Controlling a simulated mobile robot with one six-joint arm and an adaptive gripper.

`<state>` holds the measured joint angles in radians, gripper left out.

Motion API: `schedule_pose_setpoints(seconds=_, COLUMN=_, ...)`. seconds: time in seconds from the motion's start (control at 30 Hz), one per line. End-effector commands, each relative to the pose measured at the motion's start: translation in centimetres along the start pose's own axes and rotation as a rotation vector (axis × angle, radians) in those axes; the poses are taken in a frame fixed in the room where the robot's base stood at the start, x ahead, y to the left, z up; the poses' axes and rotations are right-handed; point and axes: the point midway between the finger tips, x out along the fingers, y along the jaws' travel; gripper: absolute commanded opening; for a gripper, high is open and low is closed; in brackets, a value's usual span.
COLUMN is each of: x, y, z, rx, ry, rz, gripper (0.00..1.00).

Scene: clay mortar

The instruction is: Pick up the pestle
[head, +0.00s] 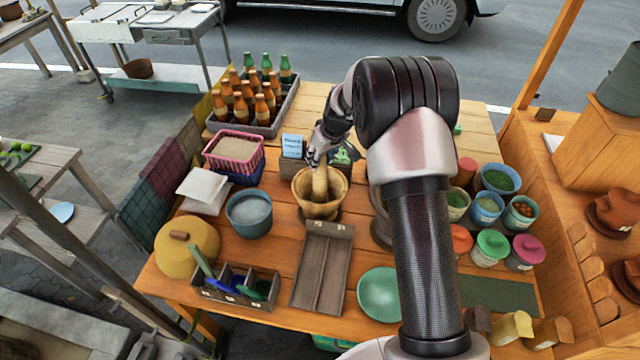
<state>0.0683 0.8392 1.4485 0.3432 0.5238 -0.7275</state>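The clay mortar (312,208) stands on the wooden table, a tan bowl with a wide rim. The pestle (320,184) is of similar colour and stands nearly upright in it, its upper end above the rim. My gripper (317,160) points down from the upper right at the pestle's top end. Its fingertips are at or very close to the pestle's top; whether they touch or grip it is too small to tell. The pestle's lower end is hidden inside the mortar.
A crate of bottles (283,115) and a pink basket (232,160) stand behind and left. A blue-grey bowl (249,222) is left of the mortar. A brown tray (322,275) lies in front, beside a green plate (379,296). Small pots stand right of my arm.

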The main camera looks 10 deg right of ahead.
Motion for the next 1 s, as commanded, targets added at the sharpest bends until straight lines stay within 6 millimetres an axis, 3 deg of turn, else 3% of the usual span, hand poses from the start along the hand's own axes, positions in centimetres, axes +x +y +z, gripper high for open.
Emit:
schedule_pose_setpoints(seconds=0.4, x=0.0, y=0.0, z=0.0, rx=0.000, ry=0.000, rz=0.000, gripper=0.00)
schedule_pose_setpoints(seconds=0.77, x=-0.2, y=0.0, z=-0.2, rx=0.000, ry=0.002, rz=0.001, gripper=0.00)
schedule_pose_setpoints(seconds=0.87, x=-1.0, y=0.1, z=-0.6, rx=0.000, ry=0.004, rz=0.001, gripper=0.00)
schedule_pose_setpoints(seconds=1.0, x=-3.6, y=0.1, z=-1.6, rx=-0.002, ry=0.006, rz=0.003, gripper=0.00)
